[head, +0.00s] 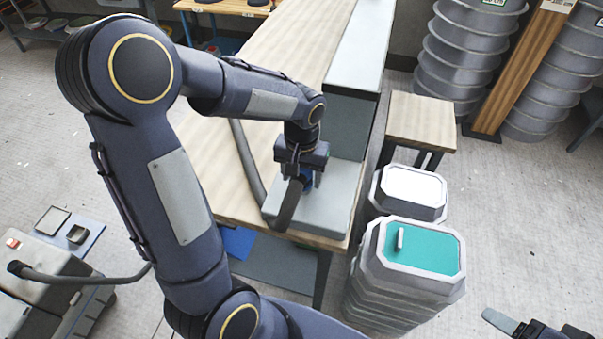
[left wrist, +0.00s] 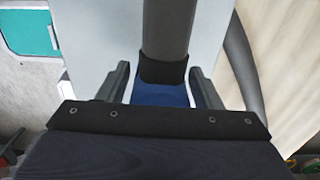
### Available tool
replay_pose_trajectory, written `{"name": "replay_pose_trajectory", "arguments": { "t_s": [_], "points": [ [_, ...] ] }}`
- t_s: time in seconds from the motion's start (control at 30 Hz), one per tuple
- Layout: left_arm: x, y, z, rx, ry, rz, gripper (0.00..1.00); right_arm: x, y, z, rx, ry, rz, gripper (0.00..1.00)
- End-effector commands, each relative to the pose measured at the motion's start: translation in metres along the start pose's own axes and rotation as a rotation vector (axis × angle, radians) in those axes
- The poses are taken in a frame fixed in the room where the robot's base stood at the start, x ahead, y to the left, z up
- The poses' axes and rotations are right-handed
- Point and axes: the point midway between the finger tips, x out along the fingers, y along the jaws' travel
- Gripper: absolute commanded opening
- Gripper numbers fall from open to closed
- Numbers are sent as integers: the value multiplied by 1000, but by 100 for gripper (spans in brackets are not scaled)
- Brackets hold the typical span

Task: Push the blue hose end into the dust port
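My left gripper (head: 302,180) points down over the grey machine on the bench. A dark collar and the dark grey hose (head: 287,206) lead away from the blue part; the hose curves down and back along the bench. I cannot make out the dust port. My right gripper (head: 535,328) is only partly in view at the lower right, away from the bench.
The grey machine (head: 345,185) has a low step and a tall housing behind, on a wooden bench (head: 232,150). Lidded grey containers (head: 425,247) stand close on the right, beside a small wooden table (head: 422,122). Floor at right is open. A grey case (head: 45,280) stands lower left.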

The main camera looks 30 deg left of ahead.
Motion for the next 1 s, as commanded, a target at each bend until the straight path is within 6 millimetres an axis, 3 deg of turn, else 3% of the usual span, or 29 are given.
{"name": "replay_pose_trajectory", "arguments": {
  "t_s": [0.1,0.43,0.8,1.0],
  "points": [
    [0,0,0,0,-1,0,73,0,0,0,0,0,0,71],
    [-5,0,0,0,2,0,73,0,0,0,0,0,0,71],
    [-63,0,-1,0,4,1,73,3,1,1,0,0,0,71],
    [-78,0,0,0,1,0,73,3,1,1,0,0,0,71]
  ]
}}
